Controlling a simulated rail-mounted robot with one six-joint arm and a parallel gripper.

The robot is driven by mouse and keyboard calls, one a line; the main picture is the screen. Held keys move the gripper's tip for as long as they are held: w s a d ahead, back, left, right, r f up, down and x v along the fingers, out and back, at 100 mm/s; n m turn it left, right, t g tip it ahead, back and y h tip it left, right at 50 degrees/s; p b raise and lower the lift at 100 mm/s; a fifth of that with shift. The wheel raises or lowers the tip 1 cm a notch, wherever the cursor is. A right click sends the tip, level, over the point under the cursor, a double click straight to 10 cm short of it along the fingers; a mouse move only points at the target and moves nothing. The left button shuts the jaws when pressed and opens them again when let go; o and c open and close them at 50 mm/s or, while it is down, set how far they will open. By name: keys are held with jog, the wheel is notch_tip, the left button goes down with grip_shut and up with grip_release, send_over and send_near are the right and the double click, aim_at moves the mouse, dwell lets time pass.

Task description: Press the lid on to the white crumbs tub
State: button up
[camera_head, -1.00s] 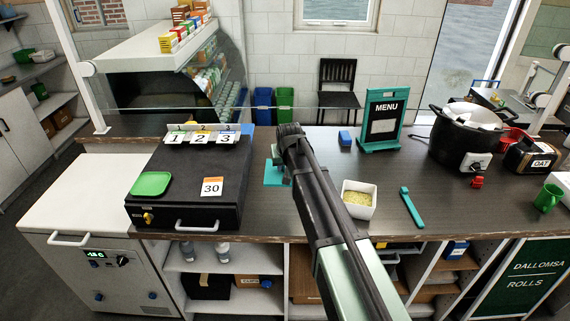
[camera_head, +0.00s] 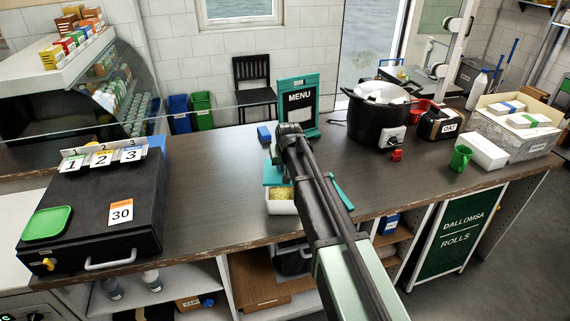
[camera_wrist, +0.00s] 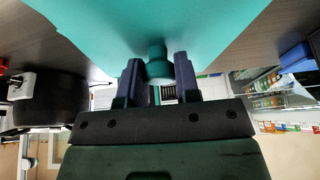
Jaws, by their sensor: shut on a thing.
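The white crumbs tub (camera_head: 281,206) stands on the dark counter near its front edge, with yellow crumbs showing inside. A flat teal lid (camera_head: 272,176) is at the tub's back side in the head view and seems to overlap its far edge; I cannot tell whether they touch. In the wrist view the lid (camera_wrist: 150,22) fills the top, and its round knob (camera_wrist: 158,65) sits between the two fingers of my gripper (camera_wrist: 158,78). My gripper is shut on that knob. In the head view my arm hides the gripper and part of the lid and tub.
A teal-handled tool (camera_head: 342,192) lies right of the tub, partly behind my arm. A menu stand (camera_head: 299,103), a blue block (camera_head: 264,134) and a black pot (camera_head: 378,121) stand farther back. A black case (camera_head: 85,210) is at left. Counter between case and tub is clear.

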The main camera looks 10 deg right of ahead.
jog(key=shift+f+b, duration=2.45)
jog(key=shift+f+b, duration=1.55)
dwell(2.5)
jog(key=o, duration=1)
jog(key=shift+c, duration=0.2)
jog(key=shift+r, duration=0.15)
jog(key=p+v, duration=0.6)
jog(key=v, duration=0.1)
jog(key=shift+d, duration=0.1)
